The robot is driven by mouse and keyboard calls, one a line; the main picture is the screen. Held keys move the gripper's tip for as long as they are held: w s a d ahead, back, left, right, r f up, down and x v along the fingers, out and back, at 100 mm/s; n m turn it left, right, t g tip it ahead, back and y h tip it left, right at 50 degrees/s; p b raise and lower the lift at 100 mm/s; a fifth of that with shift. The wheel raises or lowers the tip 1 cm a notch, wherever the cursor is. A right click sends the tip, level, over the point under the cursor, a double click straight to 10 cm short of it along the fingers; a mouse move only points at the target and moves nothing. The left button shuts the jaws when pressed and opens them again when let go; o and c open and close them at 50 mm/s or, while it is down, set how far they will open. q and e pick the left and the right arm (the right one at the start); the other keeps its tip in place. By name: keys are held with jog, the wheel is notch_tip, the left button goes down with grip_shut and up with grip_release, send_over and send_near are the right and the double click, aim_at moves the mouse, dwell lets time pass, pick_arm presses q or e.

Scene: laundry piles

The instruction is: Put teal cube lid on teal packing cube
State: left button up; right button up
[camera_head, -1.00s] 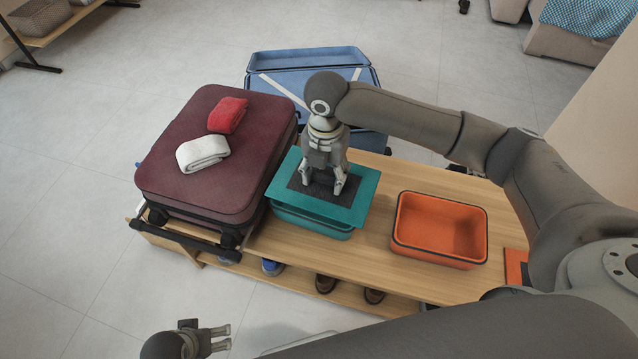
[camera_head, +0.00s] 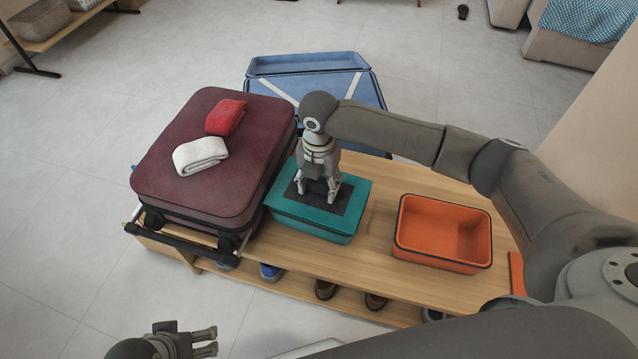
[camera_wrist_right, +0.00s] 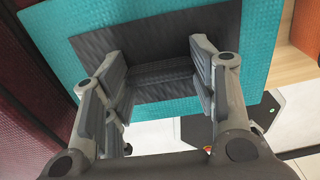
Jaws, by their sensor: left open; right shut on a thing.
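The teal cube lid (camera_head: 353,193) rests on top of the teal packing cube (camera_head: 318,231) on the wooden bench and looks lined up with its rim. My right gripper (camera_head: 318,201) points down at the lid's dark centre panel and is shut on the lid. In the right wrist view, the gripper (camera_wrist_right: 160,95) has its fingers on either side of a dark raised strip on the lid (camera_wrist_right: 262,50). The strip itself is mostly hidden in the head view. My left gripper (camera_head: 210,342) is open and empty at the bottom left, away from the bench.
An orange open box (camera_head: 443,230) stands right of the cube. A maroon suitcase (camera_head: 200,150) carrying a red roll (camera_head: 226,117) and a white roll (camera_head: 200,155) stands close on the left. A blue open suitcase (camera_head: 310,75) lies behind. Shoes (camera_head: 325,289) sit on the lower shelf.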

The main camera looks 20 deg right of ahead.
aim_at(319, 186)
pick_arm(q)
jog(key=shift+f, duration=0.1)
pick_arm(e)
jog(key=shift+f, duration=0.1)
jog(key=shift+f, duration=0.5)
jog(key=o, duration=0.9)
pick_arm(q)
jog(key=shift+f, duration=0.55)
pick_arm(e)
notch_tip(319, 186, up, 2)
jog(key=shift+r, duration=0.25)
pick_arm(q)
notch_tip(319, 186, down, 10)
jog(key=p, duration=0.3)
jog(key=shift+s+r+g, duration=0.15)
jog(key=shift+r+g, duration=0.05)
jog(key=shift+g, duration=0.2)
pick_arm(e)
jog(key=shift+r, duration=5.4)
pick_arm(q)
jog(key=shift+d, duration=0.1)
